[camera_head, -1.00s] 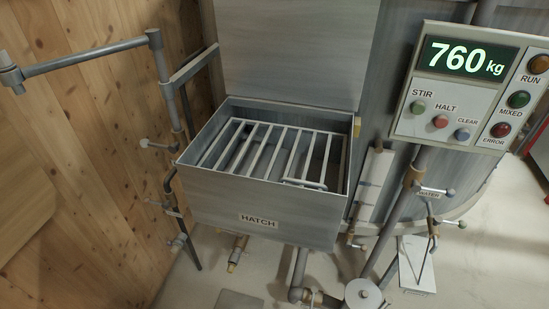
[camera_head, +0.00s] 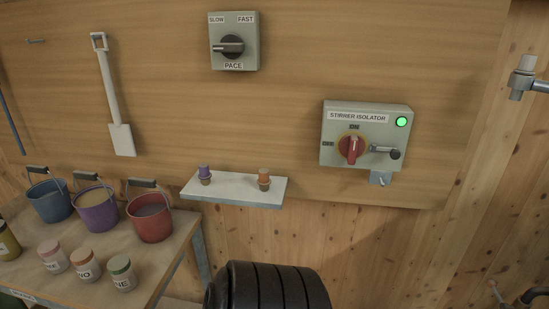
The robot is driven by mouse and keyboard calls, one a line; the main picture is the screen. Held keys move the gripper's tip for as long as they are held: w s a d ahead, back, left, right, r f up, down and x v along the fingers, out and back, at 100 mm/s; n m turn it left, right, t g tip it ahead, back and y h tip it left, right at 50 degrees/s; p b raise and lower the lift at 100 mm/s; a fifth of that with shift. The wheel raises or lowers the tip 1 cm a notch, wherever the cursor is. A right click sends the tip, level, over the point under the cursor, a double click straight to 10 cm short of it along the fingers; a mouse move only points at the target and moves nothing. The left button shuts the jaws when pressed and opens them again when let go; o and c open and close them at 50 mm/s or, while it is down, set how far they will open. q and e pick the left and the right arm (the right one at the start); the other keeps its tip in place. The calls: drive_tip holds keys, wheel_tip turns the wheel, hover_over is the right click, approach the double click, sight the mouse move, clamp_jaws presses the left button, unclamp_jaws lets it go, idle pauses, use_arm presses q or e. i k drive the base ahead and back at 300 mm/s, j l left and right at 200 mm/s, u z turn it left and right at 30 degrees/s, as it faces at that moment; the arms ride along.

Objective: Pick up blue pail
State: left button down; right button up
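The blue pail (camera_head: 50,203) stands upright at the back left of a wooden table, with its handle raised. It is the leftmost of three pails in a row. It holds something greyish that I cannot make out. Neither of my grippers is in view.
Beside the blue pail stand a purple pail (camera_head: 97,210) and a red pail (camera_head: 150,221). Several lidded jars (camera_head: 86,266) stand in front on the table (camera_head: 150,262). A shelf (camera_head: 235,192), shovel (camera_head: 113,95) and stirrer isolator box (camera_head: 365,135) are on the wall.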

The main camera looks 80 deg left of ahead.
sight(50, 198)
drive_tip(key=u, duration=1.85)
